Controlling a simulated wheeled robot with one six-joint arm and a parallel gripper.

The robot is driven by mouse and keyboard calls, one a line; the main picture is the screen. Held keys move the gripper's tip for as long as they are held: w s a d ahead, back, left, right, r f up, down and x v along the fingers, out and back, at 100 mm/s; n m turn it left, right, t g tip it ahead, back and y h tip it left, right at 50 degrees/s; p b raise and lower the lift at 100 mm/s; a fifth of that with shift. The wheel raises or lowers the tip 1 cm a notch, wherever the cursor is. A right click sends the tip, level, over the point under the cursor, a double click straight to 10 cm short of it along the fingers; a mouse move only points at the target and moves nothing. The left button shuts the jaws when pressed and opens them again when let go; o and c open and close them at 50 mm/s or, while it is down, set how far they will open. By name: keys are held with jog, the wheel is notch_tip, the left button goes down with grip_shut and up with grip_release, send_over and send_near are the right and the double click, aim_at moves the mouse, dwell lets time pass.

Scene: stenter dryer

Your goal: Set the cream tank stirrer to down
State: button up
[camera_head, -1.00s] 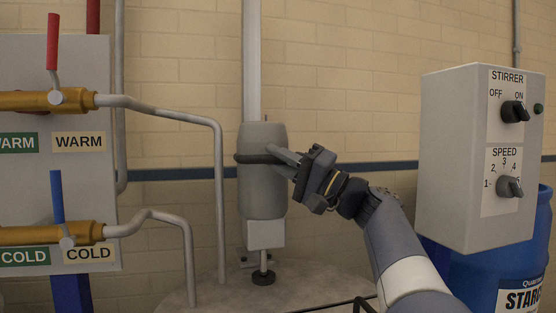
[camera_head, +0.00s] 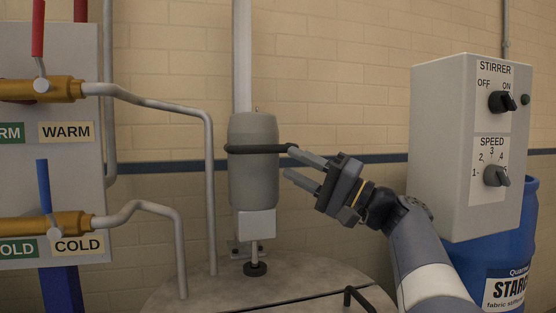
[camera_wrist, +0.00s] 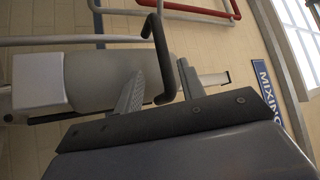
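The tank stirrer is a grey motor body (camera_head: 253,165) on a vertical pole, with a white block and a short dark shaft below, just above the tank lid (camera_head: 210,285). A dark bar handle (camera_head: 258,149) wraps across its front and sticks out to the right. My gripper (camera_head: 292,163) is to the right of the body with its fingers apart. The upper finger appears at the handle's end; contact is unclear. In the wrist view, the bent handle (camera_wrist: 161,50) passes between the spread fingers (camera_wrist: 160,88), beside the grey body (camera_wrist: 100,80).
A control box (camera_head: 459,150) with STIRRER and SPEED knobs stands at right above a blue starch barrel (camera_head: 515,230). Warm and cold valves (camera_head: 45,88) with bent pipes (camera_head: 210,180) are at left. A dark lid handle (camera_head: 350,296) is below my gripper.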

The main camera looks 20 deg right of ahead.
aim_at(269, 151)
jog(key=v, duration=0.4)
jog(key=p+x, duration=0.1)
jog(key=x, duration=1)
jog(key=shift+s, duration=0.1)
jog(key=shift+r+p, duration=0.35)
jog(key=shift+r, duration=0.1)
